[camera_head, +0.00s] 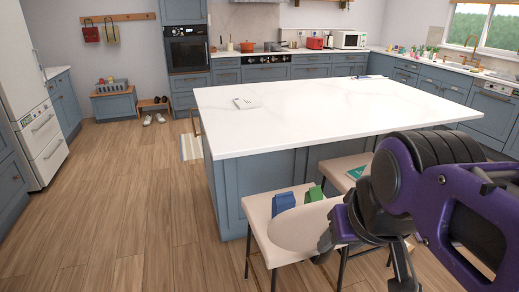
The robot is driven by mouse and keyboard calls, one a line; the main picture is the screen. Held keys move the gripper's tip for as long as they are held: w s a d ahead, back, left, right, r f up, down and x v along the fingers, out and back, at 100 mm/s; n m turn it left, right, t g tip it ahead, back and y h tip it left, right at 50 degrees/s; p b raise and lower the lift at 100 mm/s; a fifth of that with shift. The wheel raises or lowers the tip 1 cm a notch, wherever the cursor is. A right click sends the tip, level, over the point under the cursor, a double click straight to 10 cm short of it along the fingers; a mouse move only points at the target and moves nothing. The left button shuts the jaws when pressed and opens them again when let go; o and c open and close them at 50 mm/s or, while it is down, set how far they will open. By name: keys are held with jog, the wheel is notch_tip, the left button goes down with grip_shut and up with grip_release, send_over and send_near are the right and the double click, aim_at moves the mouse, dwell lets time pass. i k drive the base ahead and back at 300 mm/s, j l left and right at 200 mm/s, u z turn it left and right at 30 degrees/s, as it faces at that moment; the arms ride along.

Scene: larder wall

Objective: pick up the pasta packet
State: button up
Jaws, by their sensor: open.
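A blue packet-like item (284,203) and a smaller green item (314,194) stand on a pale stool seat (263,206) in front of the island. I cannot tell whether either one is the pasta packet; no label is readable. A rounded cream shape (298,231) lies at the front of that seat, partly hidden by my arm. My gripper (366,262), at the end of my purple and black arm, is at the lower right, to the right of and nearer than the two items. It is open, with nothing seen between its fingers, and touches neither item.
A second stool (340,168) stands behind my arm, with a green-topped item (356,173). Wooden floor (130,200) is clear on the left, beside a white fridge (30,110).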

aim_at(281, 203)
jog(key=i+j+z, duration=0.15)
jog(key=z, duration=0.35)
jog(key=j+z, duration=0.35)
jog(key=z, duration=0.15)
jog(key=i+j+z, duration=0.15)
jog(key=j, duration=0.25)
jog(key=j+z, duration=0.15)
jog(key=j, duration=0.25)
